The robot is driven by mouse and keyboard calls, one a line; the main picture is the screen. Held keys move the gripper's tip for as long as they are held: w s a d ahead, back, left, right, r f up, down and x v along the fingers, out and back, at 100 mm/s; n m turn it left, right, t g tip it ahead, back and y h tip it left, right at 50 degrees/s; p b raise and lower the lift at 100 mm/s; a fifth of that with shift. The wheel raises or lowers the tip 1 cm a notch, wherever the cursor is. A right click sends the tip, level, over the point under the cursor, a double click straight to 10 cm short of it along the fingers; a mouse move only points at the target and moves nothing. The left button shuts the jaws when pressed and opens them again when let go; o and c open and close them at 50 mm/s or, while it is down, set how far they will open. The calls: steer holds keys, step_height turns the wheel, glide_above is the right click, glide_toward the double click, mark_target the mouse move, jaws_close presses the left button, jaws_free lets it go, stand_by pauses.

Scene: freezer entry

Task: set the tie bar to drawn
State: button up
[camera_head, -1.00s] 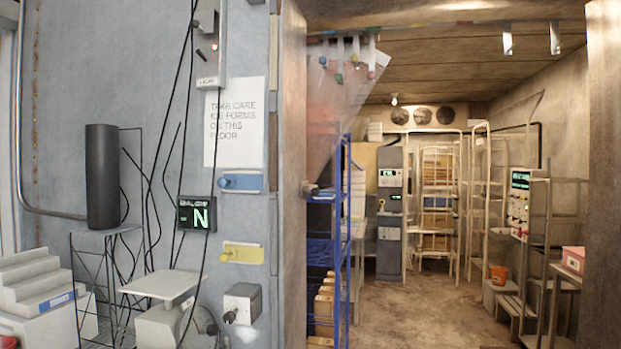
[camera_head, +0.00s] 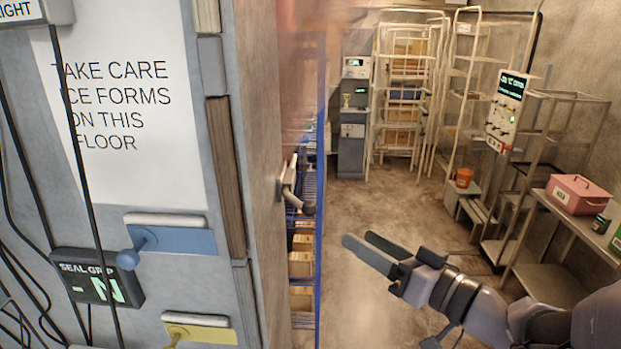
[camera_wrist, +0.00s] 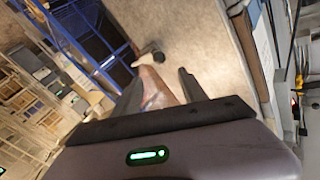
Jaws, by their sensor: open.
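No part is labelled as the tie bar. A pale lever with a dark knob (camera_head: 292,186) sticks out from the inner face of the wall's edge, left of centre in the head view. It also shows in the wrist view (camera_wrist: 150,56), on a beige surface just beyond the fingers. My gripper (camera_head: 357,239) is open and empty, to the right of and below the lever in the head view. Its two dark fingers show in the wrist view (camera_wrist: 158,86), apart from the lever. A reddish patch fills part of the space between the fingers.
A blue plate (camera_head: 190,241) with a knob and a yellow plate (camera_head: 212,335) are on the grey wall, near a seal display (camera_head: 97,285). Blue shelving (camera_head: 318,175) stands behind the lever. A pink box (camera_head: 578,193) sits on the right shelf. The floor between is clear.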

mark_target(315, 211)
steer(key=x, duration=1.5)
steer(key=shift+f, duration=0.1)
jaws_close()
stand_by(0.6)
